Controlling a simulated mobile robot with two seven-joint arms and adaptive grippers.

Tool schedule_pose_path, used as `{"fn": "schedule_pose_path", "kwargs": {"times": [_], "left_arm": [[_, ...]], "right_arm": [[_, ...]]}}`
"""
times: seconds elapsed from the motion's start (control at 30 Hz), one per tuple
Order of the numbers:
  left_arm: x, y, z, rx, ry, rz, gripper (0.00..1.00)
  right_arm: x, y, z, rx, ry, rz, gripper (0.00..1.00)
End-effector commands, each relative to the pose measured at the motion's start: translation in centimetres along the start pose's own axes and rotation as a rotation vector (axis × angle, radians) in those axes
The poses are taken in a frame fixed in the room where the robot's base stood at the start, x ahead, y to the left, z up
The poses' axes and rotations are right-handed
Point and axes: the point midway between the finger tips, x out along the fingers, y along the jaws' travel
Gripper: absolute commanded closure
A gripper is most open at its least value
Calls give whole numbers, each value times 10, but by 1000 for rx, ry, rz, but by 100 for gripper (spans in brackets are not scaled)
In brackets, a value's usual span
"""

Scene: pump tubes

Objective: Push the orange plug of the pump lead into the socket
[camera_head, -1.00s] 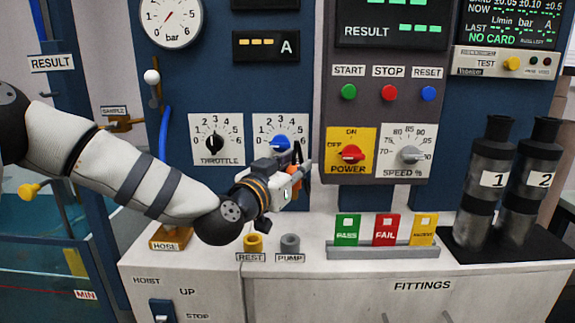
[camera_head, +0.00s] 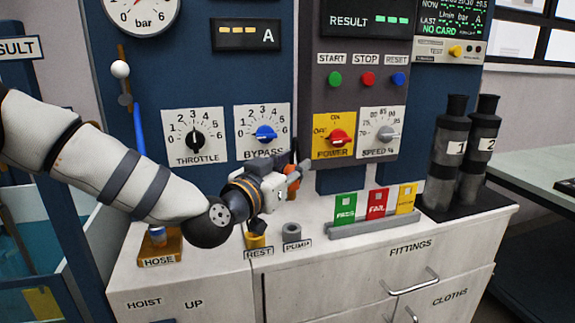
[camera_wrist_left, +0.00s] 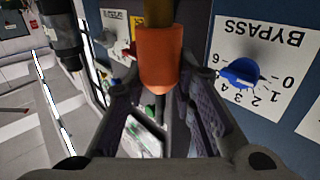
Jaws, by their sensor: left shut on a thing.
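My left gripper (camera_head: 293,176) is shut on the orange plug and holds it above the bench top, in front of the blue panel. Only small orange parts of the plug (camera_head: 291,195) show past the fingers in the head view. In the left wrist view the orange plug (camera_wrist_left: 165,62) sits between the two dark fingers. The grey round socket labelled PUMP (camera_head: 291,233) stands on the bench below the gripper, apart from the plug. The yellow holder labelled REST (camera_head: 256,241) is just left of it, partly covered by the gripper. My right gripper is out of view.
The BYPASS dial (camera_head: 264,133) and the POWER switch (camera_head: 336,137) are on the panel close behind the gripper. A rack of green, red and yellow cards (camera_head: 375,222) and two dark cylinders (camera_head: 447,165) stand to the right. The bench front is clear.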

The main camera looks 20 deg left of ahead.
Motion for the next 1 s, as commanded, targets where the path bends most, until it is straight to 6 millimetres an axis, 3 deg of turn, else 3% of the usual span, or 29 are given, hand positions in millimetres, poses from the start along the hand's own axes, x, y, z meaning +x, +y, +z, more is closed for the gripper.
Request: {"fn": "schedule_pose_path", "kwargs": {"times": [0.4, 0.7, 1.0], "left_arm": [[-1, 0, -6, 8, 6, 0, 100], [0, 0, 43, 3, -8, 0, 100], [0, 1, 58, 4, -1, -1, 100]], "right_arm": [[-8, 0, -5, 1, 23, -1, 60], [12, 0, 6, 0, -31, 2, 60], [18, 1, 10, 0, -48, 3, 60]]}}
